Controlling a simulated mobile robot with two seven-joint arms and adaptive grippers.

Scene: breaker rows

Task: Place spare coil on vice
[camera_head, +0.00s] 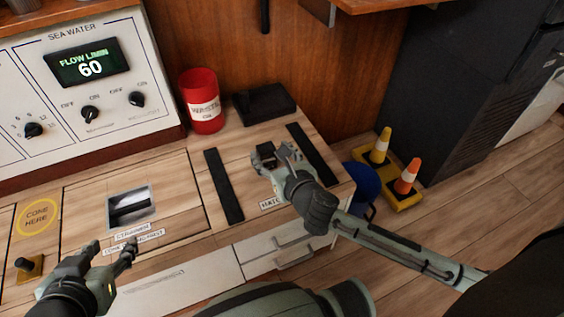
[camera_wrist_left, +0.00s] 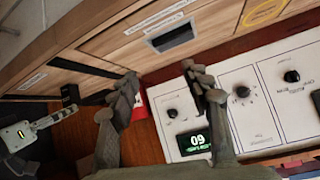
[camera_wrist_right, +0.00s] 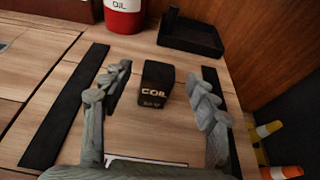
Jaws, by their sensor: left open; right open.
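The coil is a small black block with pale "COIL" lettering. It stands on the wooden counter in the right wrist view (camera_wrist_right: 158,84). My right gripper (camera_wrist_right: 158,73) is open, with one finger on each side of the coil and visible gaps between. In the head view the coil (camera_head: 268,157) is partly hidden by my right gripper (camera_head: 273,153). My left gripper (camera_head: 114,248) is open and empty over the counter's front left; it also shows in the left wrist view (camera_wrist_left: 160,76). I cannot make out a vice in any view.
Black strips (camera_head: 224,187) flank the coil on the counter. A red oil container (camera_head: 202,100) and a black tray (camera_head: 265,104) stand behind. The sea water panel (camera_head: 80,75) is at the left. Cones on a yellow base (camera_head: 405,203) stand on the floor at right.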

